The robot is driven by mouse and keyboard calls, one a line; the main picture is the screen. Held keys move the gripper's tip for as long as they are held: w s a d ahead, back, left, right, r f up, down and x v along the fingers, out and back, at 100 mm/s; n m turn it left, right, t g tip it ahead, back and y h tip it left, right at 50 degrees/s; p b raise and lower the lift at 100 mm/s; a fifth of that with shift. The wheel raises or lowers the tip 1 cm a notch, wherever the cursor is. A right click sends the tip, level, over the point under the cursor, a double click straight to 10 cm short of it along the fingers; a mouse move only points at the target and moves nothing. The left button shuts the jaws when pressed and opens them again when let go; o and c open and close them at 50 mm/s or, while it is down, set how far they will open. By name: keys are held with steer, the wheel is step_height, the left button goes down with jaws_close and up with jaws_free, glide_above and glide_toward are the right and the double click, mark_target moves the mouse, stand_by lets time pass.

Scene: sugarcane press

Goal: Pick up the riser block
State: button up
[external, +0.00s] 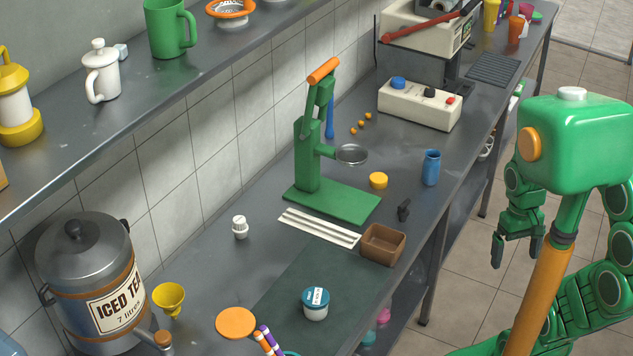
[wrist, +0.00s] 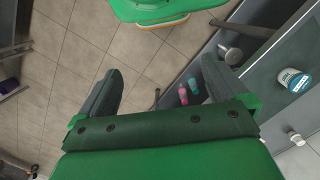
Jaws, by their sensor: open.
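A small brown box-shaped piece (external: 382,246) with a hollowed top sits at the counter's front edge, right of a white ridged strip (external: 318,228). It looks the likeliest riser block, but I cannot be sure. The green press (external: 330,203), with an orange handle, stands just behind it. My gripper (external: 516,245) hangs open and empty off the counter's front, right of the brown piece and apart from it. In the wrist view my two dark fingers (wrist: 160,80) are spread with only floor and the lower shelf beyond. I cannot make out the brown piece there.
A blue-lidded jar (external: 315,304) stands on a dark mat (external: 272,300). A small black object (external: 404,209), a blue cup (external: 431,168) and a yellow disc (external: 378,180) lie near the press. Pink (wrist: 183,95) and teal bottles are on the lower shelf. The aisle floor is clear.

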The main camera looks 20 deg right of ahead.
steer(key=shift+c, duration=0.4)
steer(key=n+t+y, duration=0.1)
steer(key=n+t, duration=0.2)
steer(key=t, duration=0.3)
glide_above(379, 178)
steer(key=s, duration=0.4)
step_height(379, 178, down, 19)
steer(key=shift+w+d+x, duration=0.1)
steer(key=shift+w+x, duration=0.05)
steer(key=shift+x, duration=1.1)
steer(key=shift+w+d+x, duration=0.1)
steer(key=shift+w+x, duration=0.1)
steer(key=shift+x, duration=1.05)
steer(key=shift+w+d+x, duration=0.1)
steer(key=shift+w+x, duration=0.05)
steer(key=shift+x, duration=1.1)
steer(key=shift+r, duration=0.2)
steer(key=shift+c, duration=0.3)
steer(key=c, duration=1.1)
steer(key=shift+r, duration=0.15)
